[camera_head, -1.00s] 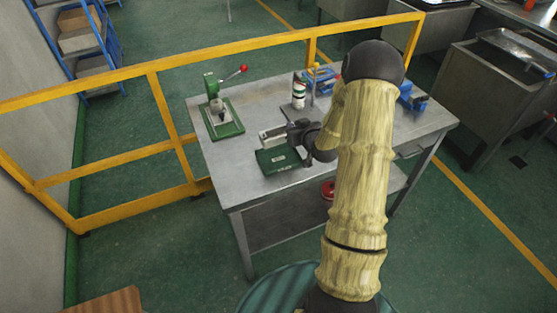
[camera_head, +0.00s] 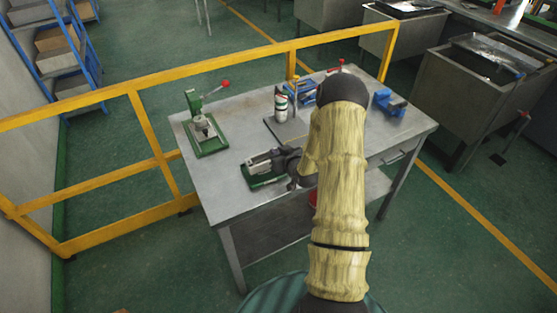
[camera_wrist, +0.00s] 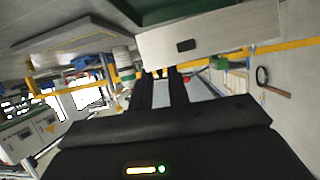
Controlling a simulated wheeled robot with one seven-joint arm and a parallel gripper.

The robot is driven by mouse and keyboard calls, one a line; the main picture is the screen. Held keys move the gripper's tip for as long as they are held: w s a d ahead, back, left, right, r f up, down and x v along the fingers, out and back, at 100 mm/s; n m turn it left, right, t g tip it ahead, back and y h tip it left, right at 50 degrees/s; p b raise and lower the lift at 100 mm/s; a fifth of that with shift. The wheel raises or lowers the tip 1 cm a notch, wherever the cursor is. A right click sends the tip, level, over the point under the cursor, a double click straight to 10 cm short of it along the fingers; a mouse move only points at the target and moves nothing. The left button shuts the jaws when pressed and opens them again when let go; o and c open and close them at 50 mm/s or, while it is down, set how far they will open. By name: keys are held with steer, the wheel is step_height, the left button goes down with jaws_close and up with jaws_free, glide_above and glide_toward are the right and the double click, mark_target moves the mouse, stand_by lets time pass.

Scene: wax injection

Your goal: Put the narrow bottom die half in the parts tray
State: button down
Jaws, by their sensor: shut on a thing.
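My gripper (camera_head: 284,162) is low over the front of the metal table, at a green-based fixture (camera_head: 259,184). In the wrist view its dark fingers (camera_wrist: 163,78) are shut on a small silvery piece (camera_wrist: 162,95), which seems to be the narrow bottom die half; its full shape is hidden. A pale metal block with a dark slot (camera_wrist: 210,42) and green base shows close above the fingers. I cannot tell whether the held piece touches it. A flat grey tray (camera_head: 291,134), seemingly the parts tray, lies behind my gripper; it also shows in the wrist view (camera_wrist: 75,38).
A green press (camera_head: 205,137) with a red-knobbed lever stands at the back left. A white bottle (camera_head: 281,104) and blue tools (camera_head: 388,103) stand at the back. A yellow railing (camera_head: 140,92) runs behind the table (camera_head: 226,190). The table's front left is clear.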

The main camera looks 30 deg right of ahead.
steer(key=shift+f+p, duration=0.45)
steer(key=shift+f, duration=1.5)
steer(key=c, duration=1.3)
jaws_free()
steer(key=shift+c, duration=0.2)
steer(key=shift+s, duration=0.15)
steer(key=b+v, duration=0.2)
steer(key=v, duration=0.9)
steer(key=shift+s+r+b, duration=0.25)
steer(key=shift+s+b, duration=0.1)
steer(key=shift+b, duration=0.05)
